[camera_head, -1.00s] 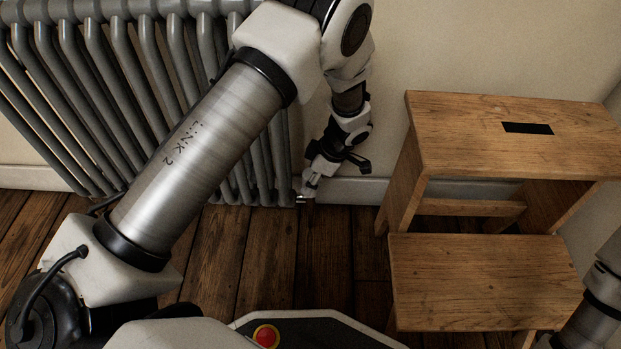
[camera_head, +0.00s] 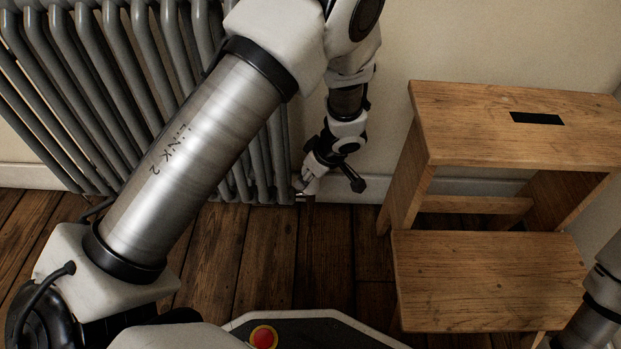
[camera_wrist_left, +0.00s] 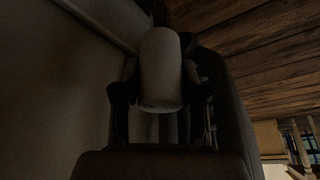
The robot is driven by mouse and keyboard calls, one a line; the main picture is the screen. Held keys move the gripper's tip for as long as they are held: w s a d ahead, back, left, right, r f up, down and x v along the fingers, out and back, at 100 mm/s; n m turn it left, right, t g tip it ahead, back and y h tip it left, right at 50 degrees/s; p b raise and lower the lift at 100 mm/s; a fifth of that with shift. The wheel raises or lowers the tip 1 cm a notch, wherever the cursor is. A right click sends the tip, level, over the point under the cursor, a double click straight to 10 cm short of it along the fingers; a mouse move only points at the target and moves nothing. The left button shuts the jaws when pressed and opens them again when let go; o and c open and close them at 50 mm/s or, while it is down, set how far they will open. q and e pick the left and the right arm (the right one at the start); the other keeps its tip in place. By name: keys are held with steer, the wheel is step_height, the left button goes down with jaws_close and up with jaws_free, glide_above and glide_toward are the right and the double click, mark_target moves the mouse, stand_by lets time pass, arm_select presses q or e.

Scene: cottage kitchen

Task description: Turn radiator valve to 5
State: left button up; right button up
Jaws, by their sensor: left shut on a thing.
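The radiator valve has a pale, rounded head (camera_wrist_left: 161,68), which sits between the two dark fingers of my left gripper (camera_wrist_left: 160,98) in the left wrist view. The fingers are shut on it from both sides. No number or mark on the head is readable. In the head view, my left gripper (camera_head: 312,179) reaches down to the valve at the radiator's lower right corner, close to the floor. There, the small pale valve (camera_head: 310,187) is mostly hidden by the gripper. My right gripper is out of view.
The grey column radiator (camera_head: 72,62) stands against the wall at left, behind my left arm. A wooden step stool (camera_head: 480,285) stands to the right of the gripper. Bare floorboards (camera_head: 265,260) lie between them and my base.

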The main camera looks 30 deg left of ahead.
arm_select(q)
steer(key=m+t, duration=0.1)
steer(key=m, duration=0.1)
steer(key=shift+m+h, duration=0.3)
steer(key=shift+m, duration=0.1)
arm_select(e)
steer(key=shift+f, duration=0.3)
arm_select(q)
steer(key=shift+m+t+h, duration=0.5)
steer(key=shift+m+t, duration=0.2)
steer(key=shift+m, duration=1.6)
steer(key=o, duration=1.1)
steer(key=shift+o, duration=0.2)
